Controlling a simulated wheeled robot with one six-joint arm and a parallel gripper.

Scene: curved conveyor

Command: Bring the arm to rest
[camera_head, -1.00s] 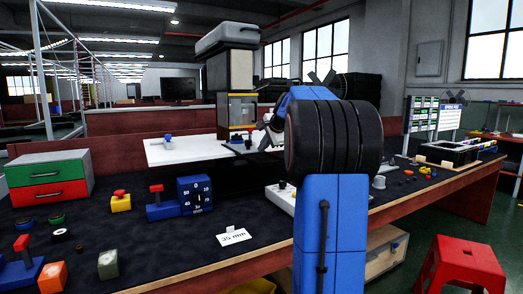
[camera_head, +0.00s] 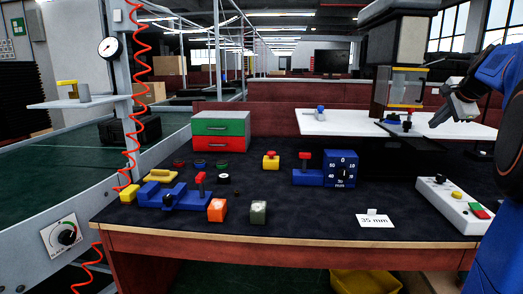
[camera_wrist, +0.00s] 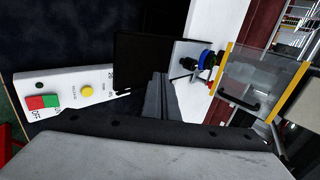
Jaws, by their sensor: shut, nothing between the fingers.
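My gripper (camera_head: 434,124) is at the right of the head view, at the end of my blue arm. It is shut and empty, and hangs in the air in front of the machine with the clear guard (camera_head: 405,88). In the wrist view the closed fingers (camera_wrist: 158,84) point away from the camera, over a dark plate. The white control box (camera_head: 453,205) with yellow, red and green buttons lies on the bench below; it also shows at the left of the wrist view (camera_wrist: 62,92).
The dark bench (camera_head: 300,222) holds a red and green drawer box (camera_head: 220,138), a blue dial block (camera_head: 341,169), blue clamps, small blocks and a "35 mm" card (camera_head: 375,220). A green conveyor (camera_head: 55,175) runs at left, with a red coiled hose (camera_head: 136,95).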

